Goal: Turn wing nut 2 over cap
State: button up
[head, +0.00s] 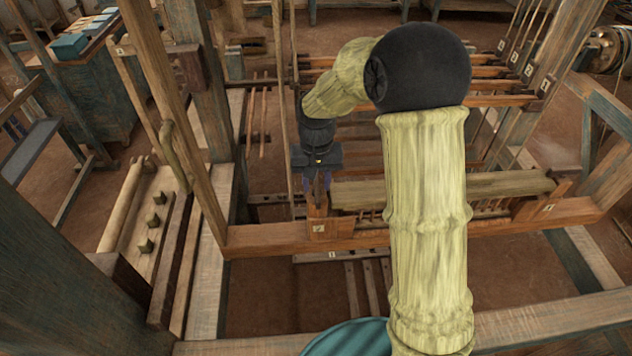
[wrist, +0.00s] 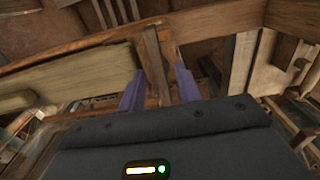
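A small upright wooden wing (head: 318,190), which I take to be wing nut 2, stands on a wooden post over a numbered plate (head: 318,228) on the loom's front beam. It also shows as a brown upright piece in the wrist view (wrist: 155,62). My gripper (head: 317,182) points down over it. Its two purple fingers (wrist: 160,85) stand apart on either side of the wing, with a small gap showing at the right finger. The fingers look open, and contact at the left finger is unclear. The cap cannot be clearly told apart.
A thick pale wooden bar (head: 445,190) runs right from the post to another numbered block (head: 548,208). The front beam (head: 270,237) lies below. Upright loom posts (head: 205,90) stand close on the left.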

grip_shut()
jog(key=shift+m, duration=0.4)
jog(key=m, duration=0.2)
jog(key=shift+m, duration=0.3)
jog(key=m, duration=0.3)
jog(key=shift+m, duration=0.3)
jog(key=m+p, duration=0.2)
jog(key=m, duration=0.4)
jog(key=shift+r, duration=0.1)
jog(key=m+p, duration=0.1)
jog(key=m, duration=0.2)
jog(key=shift+p, duration=0.35)
jog(key=shift+m+p, duration=0.4)
jog(key=shift+m, duration=0.6)
